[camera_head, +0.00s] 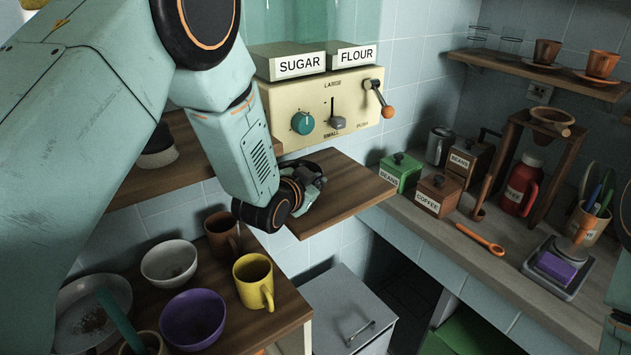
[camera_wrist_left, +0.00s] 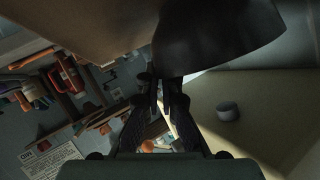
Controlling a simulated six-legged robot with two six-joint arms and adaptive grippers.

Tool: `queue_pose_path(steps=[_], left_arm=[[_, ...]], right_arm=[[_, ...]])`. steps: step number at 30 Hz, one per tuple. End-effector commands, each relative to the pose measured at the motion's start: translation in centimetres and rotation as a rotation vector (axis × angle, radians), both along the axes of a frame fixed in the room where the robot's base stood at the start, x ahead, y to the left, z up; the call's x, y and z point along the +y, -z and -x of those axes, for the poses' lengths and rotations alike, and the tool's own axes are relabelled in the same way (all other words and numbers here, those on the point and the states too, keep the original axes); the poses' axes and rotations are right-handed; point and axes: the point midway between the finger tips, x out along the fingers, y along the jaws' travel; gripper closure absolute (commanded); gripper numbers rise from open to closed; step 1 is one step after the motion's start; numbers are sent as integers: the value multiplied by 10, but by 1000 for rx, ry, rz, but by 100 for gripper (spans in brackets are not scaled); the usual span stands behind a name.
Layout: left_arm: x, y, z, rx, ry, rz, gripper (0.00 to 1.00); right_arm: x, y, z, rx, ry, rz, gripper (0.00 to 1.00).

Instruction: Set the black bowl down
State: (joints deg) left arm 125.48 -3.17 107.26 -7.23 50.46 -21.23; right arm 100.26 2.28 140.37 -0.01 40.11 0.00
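The black bowl (camera_wrist_left: 220,35) shows in the left wrist view as a large dark curved shape at the top, close to the wood. My left gripper (camera_wrist_left: 164,82) has its fingers together at the bowl's edge and appears shut on it. In the head view my left gripper (camera_head: 312,183) is over the wooden shelf (camera_head: 350,186) under the dispenser.
The dispenser (camera_head: 360,108) with knob and lever stands behind the shelf. A lower wooden counter holds a white bowl (camera_head: 168,262), a purple bowl (camera_head: 193,318) and a yellow mug (camera_head: 253,281). The right counter holds tins, a red flask (camera_head: 521,186) and a scale (camera_head: 558,268). The shelf's right part is clear.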

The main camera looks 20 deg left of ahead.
Motion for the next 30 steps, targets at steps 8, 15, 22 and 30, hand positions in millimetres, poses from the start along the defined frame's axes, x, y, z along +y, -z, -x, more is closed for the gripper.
queue_pose_path(steps=[8,15,22,30], left_arm=[[0,3,0,-1,1,-1,87],[0,3,0,-1,1,-1,72],[0,2,0,-1,1,-1,72],[3,-10,22,-1,1,-1,72]], right_arm=[[0,2,0,0,0,0,60],[0,2,0,0,0,0,60],[0,2,0,0,0,0,60],[0,-1,0,0,0,0,60]])
